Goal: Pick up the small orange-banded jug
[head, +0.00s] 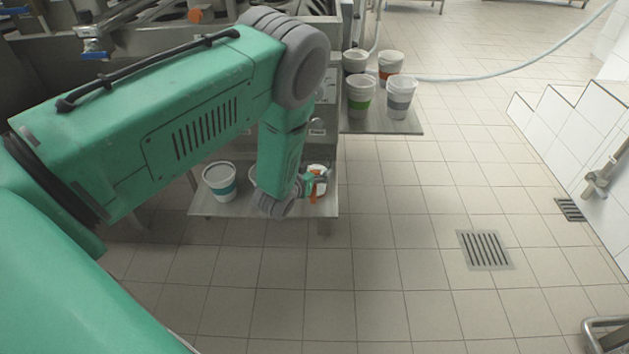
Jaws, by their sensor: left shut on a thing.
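My left arm reaches in from the left, and its forearm hangs down over the near metal shelf. My left gripper (318,181) is small in the picture, at the shelf's right end. It is shut on a white jug with an orange band (314,193), partly hidden by the gripper and wrist. I cannot tell whether the jug still touches the shelf. My right gripper is not in view.
A teal-banded cup (220,181) stands on the near shelf (212,209). The tiled floor with a drain (484,250) is clear.

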